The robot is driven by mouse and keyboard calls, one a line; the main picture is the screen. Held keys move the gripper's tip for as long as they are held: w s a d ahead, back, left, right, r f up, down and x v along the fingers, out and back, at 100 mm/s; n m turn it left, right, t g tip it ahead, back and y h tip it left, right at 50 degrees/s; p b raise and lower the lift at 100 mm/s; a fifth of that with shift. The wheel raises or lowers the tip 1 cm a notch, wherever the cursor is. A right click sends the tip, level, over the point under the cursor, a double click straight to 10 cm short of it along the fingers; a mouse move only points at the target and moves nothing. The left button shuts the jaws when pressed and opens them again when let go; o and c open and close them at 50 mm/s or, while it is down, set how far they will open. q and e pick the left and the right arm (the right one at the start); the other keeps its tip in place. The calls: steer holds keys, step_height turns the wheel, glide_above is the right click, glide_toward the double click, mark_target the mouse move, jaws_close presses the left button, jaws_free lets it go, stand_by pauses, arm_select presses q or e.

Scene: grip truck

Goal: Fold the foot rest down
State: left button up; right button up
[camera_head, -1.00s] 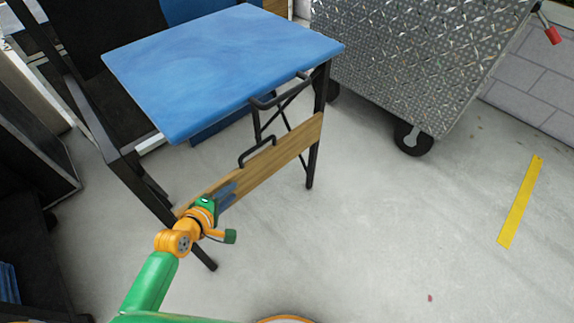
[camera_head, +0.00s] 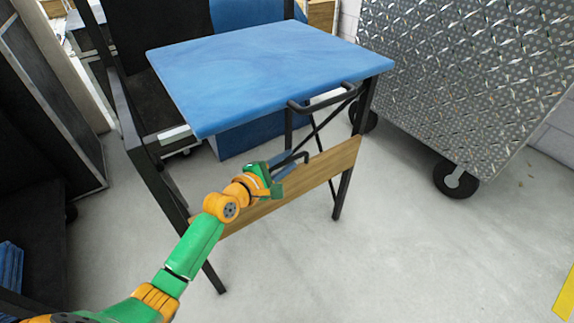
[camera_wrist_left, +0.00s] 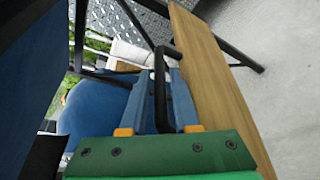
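The foot rest is a wooden board (camera_head: 325,168) hung on edge across the front legs of a black-framed chair, below its blue seat (camera_head: 270,65). A bent black handle (camera_head: 305,156) sticks out from its upper edge. My left gripper (camera_head: 291,163) is at this handle. In the left wrist view, the black handle bar (camera_wrist_left: 160,90) stands between the two blue-grey fingers, with the board (camera_wrist_left: 212,80) to the right. The fingers look open around the bar; contact is hard to judge. My right gripper is not in view.
A second black handle (camera_head: 322,102) sits at the seat's front edge, above the board. A metal tread-plate cart (camera_head: 455,85) on black wheels stands at the right. The grey floor (camera_head: 400,255) before the chair is clear. Dark furniture stands at the left.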

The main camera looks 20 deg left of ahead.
arm_select(q)
steer(key=shift+w+d, duration=0.1)
steer(key=shift+w, duration=0.1)
jaws_close()
stand_by(1.3)
